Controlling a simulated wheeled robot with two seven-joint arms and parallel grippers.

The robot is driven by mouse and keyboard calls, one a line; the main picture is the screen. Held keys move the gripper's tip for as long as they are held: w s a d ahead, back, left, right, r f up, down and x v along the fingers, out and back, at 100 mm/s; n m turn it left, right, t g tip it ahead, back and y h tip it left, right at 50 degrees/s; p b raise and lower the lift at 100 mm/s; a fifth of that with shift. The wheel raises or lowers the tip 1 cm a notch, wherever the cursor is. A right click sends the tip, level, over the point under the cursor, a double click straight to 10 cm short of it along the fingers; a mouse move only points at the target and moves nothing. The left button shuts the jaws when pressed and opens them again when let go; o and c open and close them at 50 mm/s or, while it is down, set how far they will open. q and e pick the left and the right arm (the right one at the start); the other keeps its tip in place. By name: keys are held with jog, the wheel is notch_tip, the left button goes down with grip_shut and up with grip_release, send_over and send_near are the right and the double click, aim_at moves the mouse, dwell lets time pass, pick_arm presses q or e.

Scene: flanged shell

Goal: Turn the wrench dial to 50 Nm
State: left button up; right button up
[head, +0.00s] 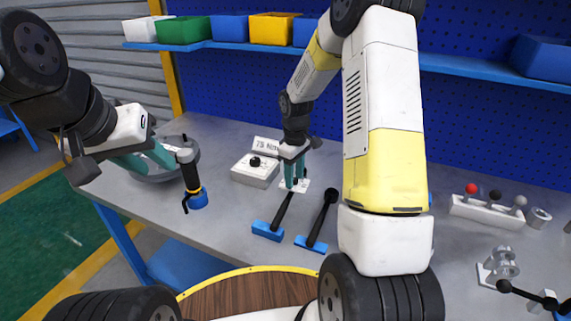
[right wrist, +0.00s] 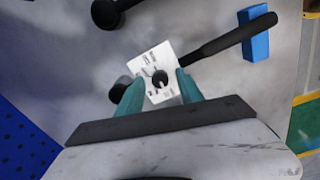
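The white dial plate (right wrist: 150,91) with its black round knob (right wrist: 160,78) lies between the teal fingertips of my right gripper (right wrist: 159,88) in the right wrist view. The fingers are apart, with a gap around the knob. The plate's print is too small to read. In the head view, my right gripper (head: 295,178) points down over the plate (head: 304,186), partly hiding it. A black wrench (head: 281,212) runs from there to a blue block. My left gripper (head: 158,157) is beside an upright dark tool (head: 190,172) with a yellow ring; whether it grips it is unclear.
A white box (head: 252,175) with a black knob and a sign (head: 267,146), seemingly reading 75 Nm, stands left of my right gripper. A second black wrench (head: 323,218) lies to the right. A grey round shell (head: 150,177) is behind the upright tool. Coloured knobs (head: 488,209) stand farther right.

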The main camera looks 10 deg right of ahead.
grip_shut()
jog(key=shift+m, duration=0.4)
jog(key=m, duration=0.5)
jog(key=shift+m, duration=0.3)
jog(key=m, duration=0.5)
jog(key=shift+m, duration=0.3)
jog(key=shift+o, duration=0.7)
grip_release()
